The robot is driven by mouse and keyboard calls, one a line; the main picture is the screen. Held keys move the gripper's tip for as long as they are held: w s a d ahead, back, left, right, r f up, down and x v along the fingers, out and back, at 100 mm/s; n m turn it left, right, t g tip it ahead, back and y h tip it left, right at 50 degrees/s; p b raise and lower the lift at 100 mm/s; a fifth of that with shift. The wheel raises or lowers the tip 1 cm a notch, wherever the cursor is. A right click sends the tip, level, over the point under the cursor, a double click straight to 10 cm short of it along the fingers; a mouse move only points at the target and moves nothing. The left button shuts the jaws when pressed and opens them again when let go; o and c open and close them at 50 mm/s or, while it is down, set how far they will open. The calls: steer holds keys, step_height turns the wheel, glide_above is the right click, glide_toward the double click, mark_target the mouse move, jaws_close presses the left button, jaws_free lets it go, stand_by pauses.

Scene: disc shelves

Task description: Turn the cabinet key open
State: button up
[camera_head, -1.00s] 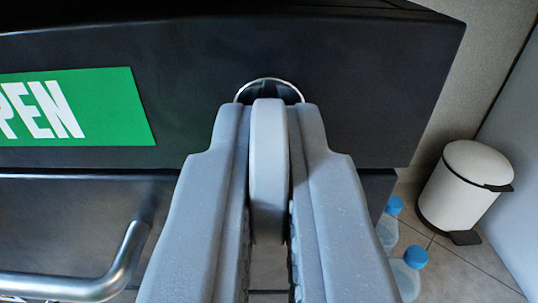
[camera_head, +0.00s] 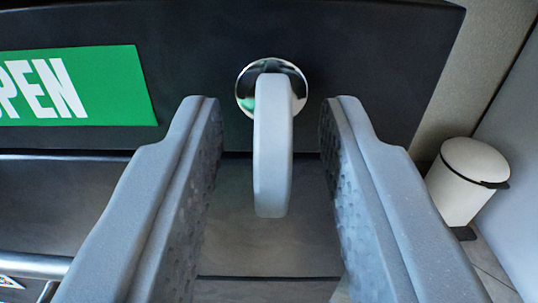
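The grey cabinet key (camera_head: 272,150) stands out from a round chrome lock (camera_head: 243,88) on the dark cabinet front (camera_head: 200,40). Its flat bow is upright, with its thin edge toward the camera. My gripper (camera_head: 270,108) is open, with one finger on each side of the key. A clear gap shows between the key and each finger, and the gripper holds nothing.
Part of a metal handle (camera_head: 35,265) shows at the lower left. A white pedal bin (camera_head: 465,180) stands on the floor at the right, beside a pale wall.

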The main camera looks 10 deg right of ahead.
steer(key=p+v, duration=0.2)
steer(key=v, duration=1.1)
steer(key=shift+s, duration=0.2)
steer(key=shift+f, duration=0.1)
